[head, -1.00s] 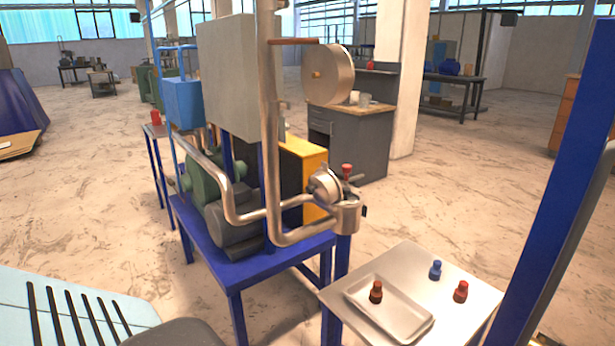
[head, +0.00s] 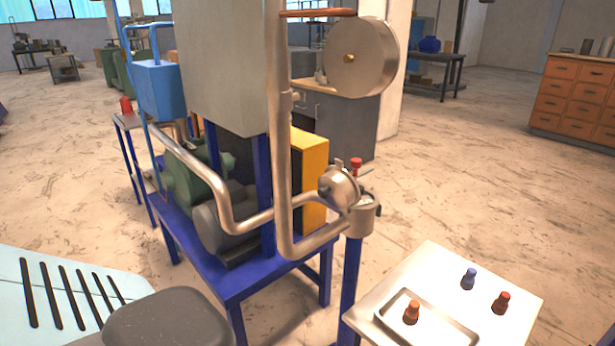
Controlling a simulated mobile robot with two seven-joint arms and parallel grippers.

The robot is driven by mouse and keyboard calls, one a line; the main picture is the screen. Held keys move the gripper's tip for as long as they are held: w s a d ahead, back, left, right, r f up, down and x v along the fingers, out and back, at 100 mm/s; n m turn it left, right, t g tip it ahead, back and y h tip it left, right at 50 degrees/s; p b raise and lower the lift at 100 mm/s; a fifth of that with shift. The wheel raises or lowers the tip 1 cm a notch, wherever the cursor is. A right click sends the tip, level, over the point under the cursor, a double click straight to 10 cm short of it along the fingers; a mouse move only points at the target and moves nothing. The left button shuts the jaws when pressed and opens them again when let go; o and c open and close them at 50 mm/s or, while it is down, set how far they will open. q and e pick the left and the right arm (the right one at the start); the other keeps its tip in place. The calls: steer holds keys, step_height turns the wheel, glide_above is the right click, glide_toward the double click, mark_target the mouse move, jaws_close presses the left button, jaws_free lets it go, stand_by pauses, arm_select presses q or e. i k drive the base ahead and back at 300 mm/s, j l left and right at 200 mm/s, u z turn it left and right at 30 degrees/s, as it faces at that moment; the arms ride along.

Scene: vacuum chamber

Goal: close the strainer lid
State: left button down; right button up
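What looks like the strainer is a small metal pot (head: 361,218) at the end of the pipework, at the right front of the blue-framed stand. A round metal disc (head: 339,188) stands tilted up at its upper left; it looks like the lid, raised off the pot's top. I cannot make out the hinge or the pot's inside. A red knob (head: 356,163) shows just behind the disc. Neither of my grippers is in view.
A blue stand (head: 235,280) carries pumps and pipes. A large round metal drum (head: 362,58) sits above. A small table (head: 440,275) at the front right holds a tray (head: 450,335) and red, blue and orange knobbed parts. The floor to the right is open.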

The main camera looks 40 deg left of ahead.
mark_target(337, 187)
steer(key=i+j, duration=0.1)
steer(key=j, duration=0.7)
steer(key=i+j, duration=0.1)
steer(key=j, duration=0.7)
steer(key=i+l, duration=0.15)
steer(key=l, duration=0.15)
steer(key=i+l, duration=0.15)
steer(key=l, duration=0.1)
